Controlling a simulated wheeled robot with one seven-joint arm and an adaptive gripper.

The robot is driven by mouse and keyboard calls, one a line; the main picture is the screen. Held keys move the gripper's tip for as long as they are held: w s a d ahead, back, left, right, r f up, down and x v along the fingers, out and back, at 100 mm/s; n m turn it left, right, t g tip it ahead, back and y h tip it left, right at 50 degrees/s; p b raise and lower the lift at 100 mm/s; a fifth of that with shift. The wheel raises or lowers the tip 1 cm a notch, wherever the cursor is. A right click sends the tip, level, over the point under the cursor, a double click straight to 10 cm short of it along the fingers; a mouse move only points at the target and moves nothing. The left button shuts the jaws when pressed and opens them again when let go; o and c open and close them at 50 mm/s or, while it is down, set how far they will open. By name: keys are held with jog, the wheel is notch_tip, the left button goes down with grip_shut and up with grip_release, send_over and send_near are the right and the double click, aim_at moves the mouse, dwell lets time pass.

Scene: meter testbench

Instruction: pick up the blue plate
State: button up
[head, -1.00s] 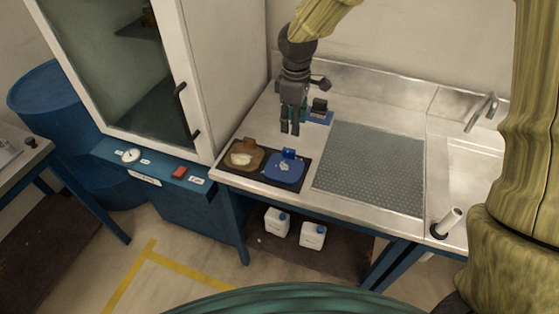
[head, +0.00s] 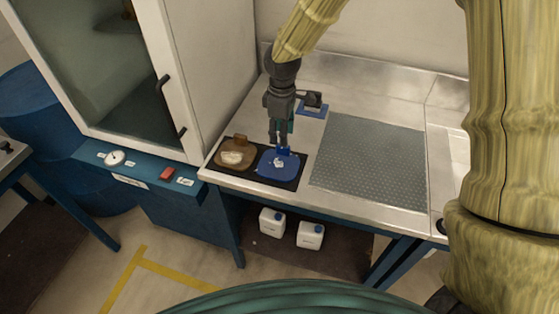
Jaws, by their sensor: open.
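The blue plate (head: 279,169) lies on a black mat (head: 259,182) at the front left of the steel bench. It has a raised blue tab at its back edge and a small whitish thing on it. My gripper (head: 280,143) points down at the back edge of the plate, by the tab. The fingers are open and small in the head view. I cannot tell whether they touch or straddle the tab.
A brown plate (head: 233,155) with a pale lump sits on the mat left of the blue one. A grey perforated mat (head: 370,165) lies to the right. A dark device on a blue base (head: 312,108) stands behind my gripper. A white-framed cabinet (head: 170,70) rises at the left.

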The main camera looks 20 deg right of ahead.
aim_at(279, 161)
jog(key=shift+d+f+p, duration=0.15)
jog(key=shift+f+p, duration=0.45)
jog(key=shift+f, duration=1)
jog(key=shift+d+f+p, duration=0.1)
jog(key=shift+f+p, duration=0.45)
jog(key=shift+f, duration=1)
grip_shut()
jog(key=shift+r, duration=0.1)
